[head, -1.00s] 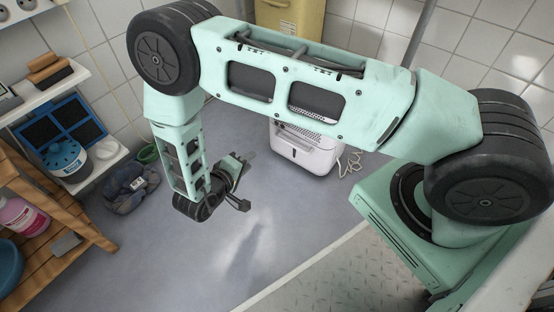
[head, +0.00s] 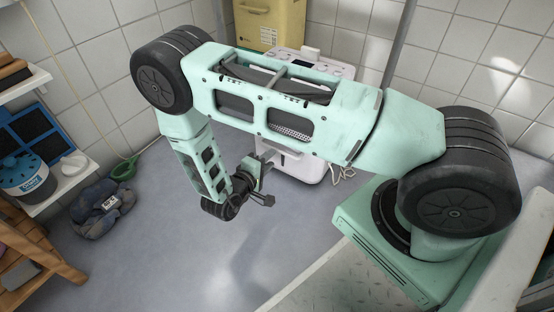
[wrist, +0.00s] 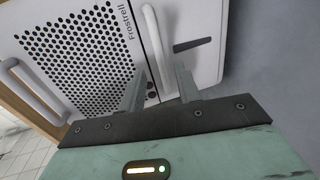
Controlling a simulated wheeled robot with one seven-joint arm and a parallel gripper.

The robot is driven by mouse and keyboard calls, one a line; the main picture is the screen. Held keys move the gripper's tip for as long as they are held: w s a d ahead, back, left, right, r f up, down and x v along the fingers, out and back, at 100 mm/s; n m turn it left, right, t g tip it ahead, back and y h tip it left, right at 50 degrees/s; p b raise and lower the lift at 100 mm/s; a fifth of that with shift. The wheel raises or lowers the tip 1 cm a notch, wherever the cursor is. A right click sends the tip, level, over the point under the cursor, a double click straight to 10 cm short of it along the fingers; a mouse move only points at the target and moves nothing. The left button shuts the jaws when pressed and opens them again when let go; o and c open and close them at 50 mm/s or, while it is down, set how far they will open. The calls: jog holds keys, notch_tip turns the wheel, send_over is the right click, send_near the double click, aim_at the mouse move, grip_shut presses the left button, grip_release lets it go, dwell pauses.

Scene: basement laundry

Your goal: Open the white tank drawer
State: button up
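The white appliance (head: 350,72) stands on the floor against the back wall, partly behind my arm. Its white tank drawer (head: 302,168) is low on the front. In the wrist view the drawer front (wrist: 205,20) is smooth, with a dark slot and a curved white handle (wrist: 151,35), beside the perforated grille. My gripper (head: 268,180) is in front of the drawer in the head view. In the wrist view my gripper (wrist: 160,82) is open, its two fingers apart and pointing at the drawer. The handle's near end appears between the fingertips; I cannot tell whether they touch it.
A yellow cabinet (head: 270,22) stands behind. The middle floor is clear.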

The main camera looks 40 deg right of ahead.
aim_at(291, 146)
jog(key=shift+b+x, duration=1.05)
jog(key=shift+x, duration=1.6)
grip_shut()
